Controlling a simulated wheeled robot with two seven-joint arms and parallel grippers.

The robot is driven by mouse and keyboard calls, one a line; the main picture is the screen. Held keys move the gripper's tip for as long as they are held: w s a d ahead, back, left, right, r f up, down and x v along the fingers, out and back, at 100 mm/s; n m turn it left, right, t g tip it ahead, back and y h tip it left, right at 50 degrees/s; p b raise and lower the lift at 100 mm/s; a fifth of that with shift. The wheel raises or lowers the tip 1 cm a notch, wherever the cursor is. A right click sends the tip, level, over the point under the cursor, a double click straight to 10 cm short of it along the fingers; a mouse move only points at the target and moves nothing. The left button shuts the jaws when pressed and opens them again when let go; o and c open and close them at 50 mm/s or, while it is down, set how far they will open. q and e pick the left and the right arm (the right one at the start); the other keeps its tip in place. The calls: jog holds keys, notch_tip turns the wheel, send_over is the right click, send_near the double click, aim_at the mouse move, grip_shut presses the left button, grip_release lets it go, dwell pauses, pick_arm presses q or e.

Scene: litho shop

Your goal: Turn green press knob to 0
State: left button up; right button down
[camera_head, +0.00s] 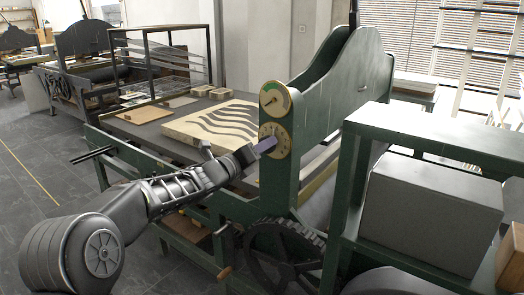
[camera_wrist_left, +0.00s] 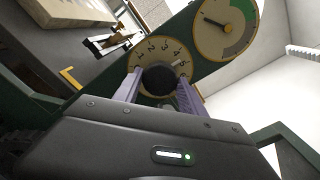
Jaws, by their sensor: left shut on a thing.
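The green press (camera_head: 340,85) stands at the centre right in the head view. Its upright carries a round brass dial (camera_head: 283,141) with a knob, below a gauge (camera_head: 274,97) with a green sector. In the left wrist view the dial (camera_wrist_left: 181,62) shows numbers from 1 to 5, and the dark round knob (camera_wrist_left: 158,81) sits at its centre. My left gripper (camera_head: 264,146) reaches the dial from the left. In the wrist view the left gripper's purple fingers (camera_wrist_left: 160,92) are shut on the knob, one on each side. The knob's pointer and the 0 mark are hidden. My right gripper is not in view.
The press bed holds a pale stone (camera_head: 212,128) with dark wavy stripes. A green-framed shelf with a grey box (camera_head: 430,215) stands at the right. A spoked wheel (camera_head: 285,255) is below the dial. The gauge's needle (camera_wrist_left: 214,23) points left in the wrist view.

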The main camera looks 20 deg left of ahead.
pick_arm(q)
jog(key=shift+n+p, duration=4.8)
jog(key=shift+n, duration=8.9)
jog(key=shift+f, duration=0.1)
jog(key=o, duration=1.4)
jog(key=shift+c, duration=0.2)
jog(key=b+v, duration=0.1)
jog(key=v, duration=0.7)
